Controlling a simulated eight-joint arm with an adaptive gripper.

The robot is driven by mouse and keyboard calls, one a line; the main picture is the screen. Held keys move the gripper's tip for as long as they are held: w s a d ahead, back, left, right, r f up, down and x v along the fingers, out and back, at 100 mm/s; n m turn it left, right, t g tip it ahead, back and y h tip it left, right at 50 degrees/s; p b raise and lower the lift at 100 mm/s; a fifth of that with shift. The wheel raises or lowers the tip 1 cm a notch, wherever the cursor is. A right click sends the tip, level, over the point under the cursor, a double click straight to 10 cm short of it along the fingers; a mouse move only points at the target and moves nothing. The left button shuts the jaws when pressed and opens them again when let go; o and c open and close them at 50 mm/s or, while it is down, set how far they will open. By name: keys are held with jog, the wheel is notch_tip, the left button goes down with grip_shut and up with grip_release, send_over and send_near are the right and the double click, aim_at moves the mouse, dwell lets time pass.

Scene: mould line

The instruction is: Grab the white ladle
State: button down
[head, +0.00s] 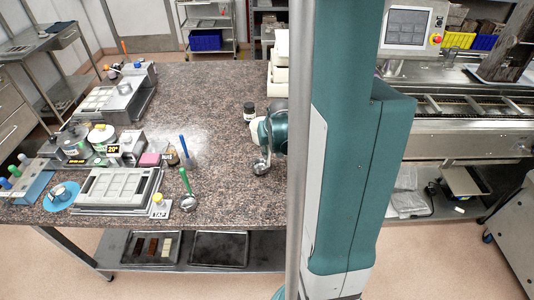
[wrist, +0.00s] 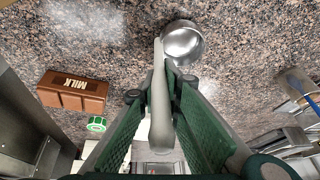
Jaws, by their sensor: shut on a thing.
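The white ladle shows in the wrist view, with a pale handle (wrist: 159,105) and a round shiny metal bowl (wrist: 183,42). My gripper (wrist: 162,95) has its green-padded fingers on both sides of the handle and is shut on it. The bowl sticks out beyond the fingertips, over the granite table. In the head view the ladle's bowl (head: 261,167) is just below my gripper (head: 262,143), near the middle of the table; my arm hides part of this area. I cannot tell whether the bowl touches the tabletop.
A green-handled ladle (head: 187,188), a grey mould (head: 118,188) and a TAP-labelled block (head: 160,209) stand to the left on the granite table (head: 225,185). A small dark jar (head: 249,112) is behind my gripper. A brown MILK block (wrist: 73,92) shows in the wrist view.

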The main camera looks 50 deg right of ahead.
notch_tip(320, 180, up, 9)
jog(key=shift+p, duration=0.3)
dwell(0.5)
